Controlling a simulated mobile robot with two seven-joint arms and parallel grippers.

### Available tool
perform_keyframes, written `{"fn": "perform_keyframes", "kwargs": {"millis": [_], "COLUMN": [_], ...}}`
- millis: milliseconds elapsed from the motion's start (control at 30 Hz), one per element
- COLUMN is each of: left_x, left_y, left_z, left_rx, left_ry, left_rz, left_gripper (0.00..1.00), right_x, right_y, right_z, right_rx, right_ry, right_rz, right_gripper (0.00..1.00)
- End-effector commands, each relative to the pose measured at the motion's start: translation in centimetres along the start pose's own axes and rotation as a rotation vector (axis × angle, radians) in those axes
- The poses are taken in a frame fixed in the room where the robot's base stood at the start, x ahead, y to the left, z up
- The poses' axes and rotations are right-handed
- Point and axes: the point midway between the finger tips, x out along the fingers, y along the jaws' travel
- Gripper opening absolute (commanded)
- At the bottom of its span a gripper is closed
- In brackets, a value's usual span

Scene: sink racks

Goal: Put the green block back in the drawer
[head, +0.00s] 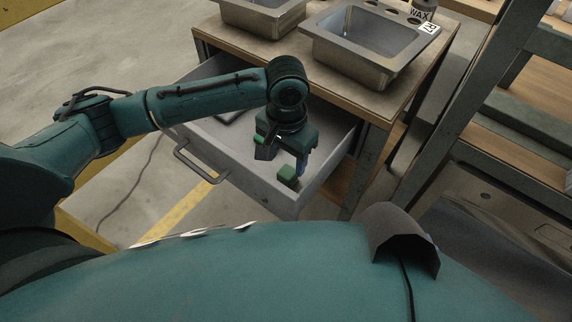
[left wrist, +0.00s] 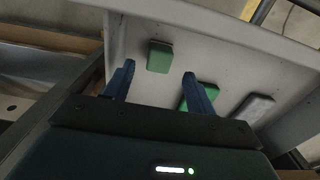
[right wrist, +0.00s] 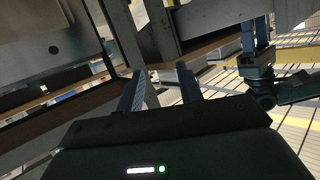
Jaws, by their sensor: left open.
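The drawer (head: 258,183) is pulled out below the sink counter. A green block (head: 288,174) lies inside it, near the front right corner. In the left wrist view this block (left wrist: 160,56) shows just beyond and between the fingertips. My left gripper (head: 282,161) is over the drawer, open, with nothing between its fingers (left wrist: 159,72). A second green piece (left wrist: 207,96) lies in the drawer, partly hidden behind one finger. My right gripper (right wrist: 162,76) shows only in its own wrist view, fingers apart and empty, away from the block.
A grey item (left wrist: 253,107) also lies in the drawer. The drawer handle (head: 196,164) sticks out at the front. Two metal sinks (head: 362,45) are set in the counter above. A metal rack post (head: 455,110) stands at the right.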

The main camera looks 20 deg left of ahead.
Motion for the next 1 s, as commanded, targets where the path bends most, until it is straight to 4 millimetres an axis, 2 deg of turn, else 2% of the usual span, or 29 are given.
{"fn": "perform_keyframes", "kwargs": {"millis": [33,100,300,1000], "left_x": [-1.4,-2.7,-5.1,-5.6], "left_y": [0.0,0.0,0.0,0.0], "left_z": [0.0,-0.1,0.0,0.0], "left_rx": [0.001,0.0,0.0,0.0], "left_ry": [0.002,0.002,0.001,-0.001], "left_rz": [0.0,0.0,0.0,0.0], "left_gripper": [0.56,0.56,0.56,0.56], "right_x": [0.1,0.4,0.8,1.0], "right_y": [-0.1,-0.2,-0.2,-0.2], "right_z": [0.0,0.3,0.5,0.7], "right_rx": [0.004,0.01,0.02,0.015], "right_ry": [-0.012,-0.027,-0.042,-0.049], "right_rz": [-0.001,-0.002,-0.004,-0.008], "right_gripper": [0.36,0.36,0.36,0.36]}}
